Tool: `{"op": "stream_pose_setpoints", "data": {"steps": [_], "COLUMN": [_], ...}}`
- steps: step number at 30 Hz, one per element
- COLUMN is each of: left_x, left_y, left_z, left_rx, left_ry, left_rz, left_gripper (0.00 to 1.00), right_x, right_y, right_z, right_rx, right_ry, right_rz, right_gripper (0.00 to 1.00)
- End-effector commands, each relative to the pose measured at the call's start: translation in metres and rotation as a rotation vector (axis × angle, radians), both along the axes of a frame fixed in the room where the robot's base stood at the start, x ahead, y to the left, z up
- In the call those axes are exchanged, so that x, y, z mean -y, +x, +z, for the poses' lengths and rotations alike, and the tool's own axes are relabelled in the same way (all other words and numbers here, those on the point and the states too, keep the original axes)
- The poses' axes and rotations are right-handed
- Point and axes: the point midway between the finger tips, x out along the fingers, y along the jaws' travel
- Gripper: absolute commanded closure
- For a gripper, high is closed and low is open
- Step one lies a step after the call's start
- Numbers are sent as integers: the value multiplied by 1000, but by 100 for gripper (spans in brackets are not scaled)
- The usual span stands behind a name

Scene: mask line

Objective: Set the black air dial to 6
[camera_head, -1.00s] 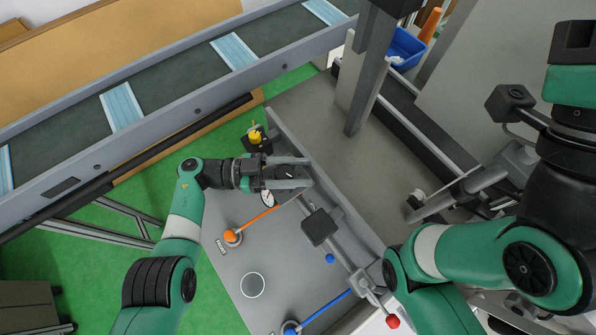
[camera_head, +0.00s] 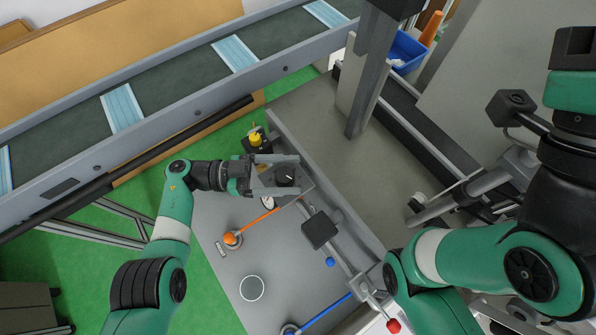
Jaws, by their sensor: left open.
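The black air dial (camera_head: 287,174) is a round knob with a white pointer mark on the grey panel (camera_head: 215,205). My left gripper (camera_head: 298,174) is open, with one finger on the far side of the dial and one on the near side. The dial shows between the fingers; I cannot tell whether they touch it. The number at the pointer is too small to read. A white-faced gauge (camera_head: 268,203) is partly hidden just below the gripper. My right arm comes in from the right, but its gripper is out of view.
An orange-handled lever (camera_head: 232,238), a blue-handled lever (camera_head: 290,329) and a round port (camera_head: 252,288) are on the panel. A dark block (camera_head: 319,230) stands to the right of the gauge. A yellow knob (camera_head: 256,140) is behind the gripper. A conveyor (camera_head: 175,85) carries masks.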

Motion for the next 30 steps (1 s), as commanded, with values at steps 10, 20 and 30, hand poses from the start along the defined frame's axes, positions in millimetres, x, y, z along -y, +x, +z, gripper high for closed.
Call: {"op": "stream_pose_setpoints", "data": {"steps": [10, 20, 30], "left_x": [-77, -89, -30], "left_y": [5, 5, 40], "left_z": [-5, 0, 34], "left_rx": [1, -1, 93], "left_ry": [0, 0, -72], "left_rz": [3, 0, 163], "left_gripper": [19, 19, 19], "right_x": [0, 0, 0], "right_y": [0, 0, 0], "right_z": [-35, -37, -6], "right_rx": [0, 0, 0], "right_ry": [0, 0, 0], "right_rz": [0, 0, 0], "right_gripper": [100, 100, 100]}}
